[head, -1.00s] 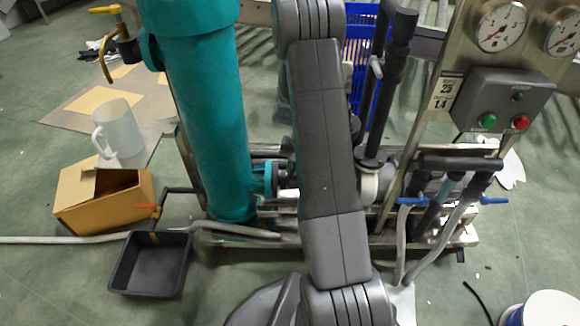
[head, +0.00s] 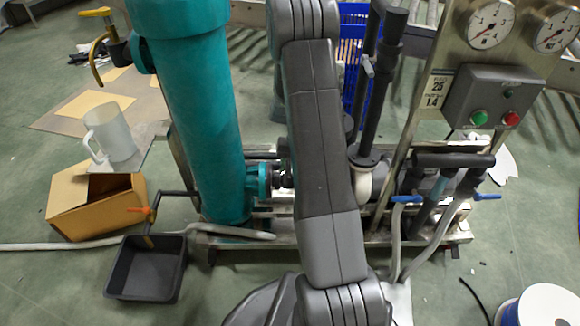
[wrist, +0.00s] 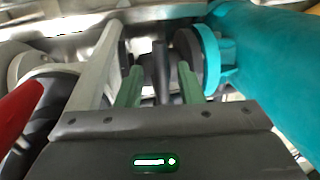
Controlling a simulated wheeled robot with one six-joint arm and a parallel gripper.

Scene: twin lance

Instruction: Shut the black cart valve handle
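In the wrist view the two green fingers of my gripper (wrist: 160,85) are apart. A dark upright bar (wrist: 160,66), which looks like the black valve handle, stands between them with a gap on each side. I cannot tell how near it is in depth. A dark round flange and a teal flange (wrist: 212,58) lie just right of the fingers. In the head view my own arm covers the gripper and the handle. The teal column (head: 205,120) stands left of the arm on the cart frame (head: 235,240).
Black pipes (head: 375,100) and a gauge panel (head: 490,95) with green and red buttons stand right of my arm. A red part (wrist: 20,112) is close at the wrist view's left. A black tray (head: 147,288) and cardboard box (head: 105,215) are on the floor at left.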

